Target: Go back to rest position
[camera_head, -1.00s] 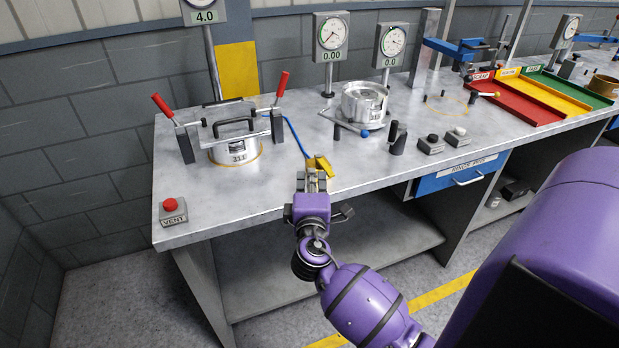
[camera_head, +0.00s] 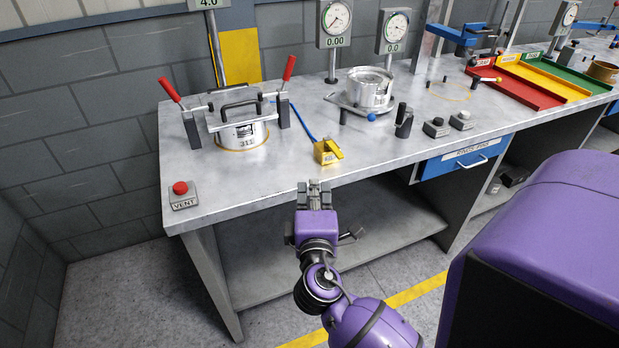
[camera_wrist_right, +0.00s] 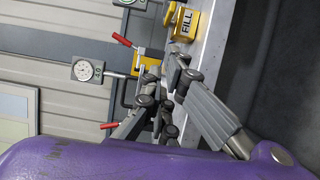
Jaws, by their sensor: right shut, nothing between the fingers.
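My right gripper (camera_head: 314,188) is shut and empty. In the head view it is just off the front edge of the grey workbench (camera_head: 250,195), below a yellow valve block (camera_head: 326,151) on a blue hose. The fingers are apart from the block. In the right wrist view the gripper fingers (camera_wrist_right: 172,85) point toward the bench, with the yellow block marked FILL (camera_wrist_right: 186,22) beyond them. My left gripper is not in view.
A clamped metal canister (camera_head: 240,134) with red-handled levers stands on the bench's left. A red VENT button (camera_head: 181,188) is at the front left corner. A second metal part (camera_head: 370,88), gauges (camera_head: 335,24) and coloured trays (camera_head: 540,80) are farther right. Floor in front is free.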

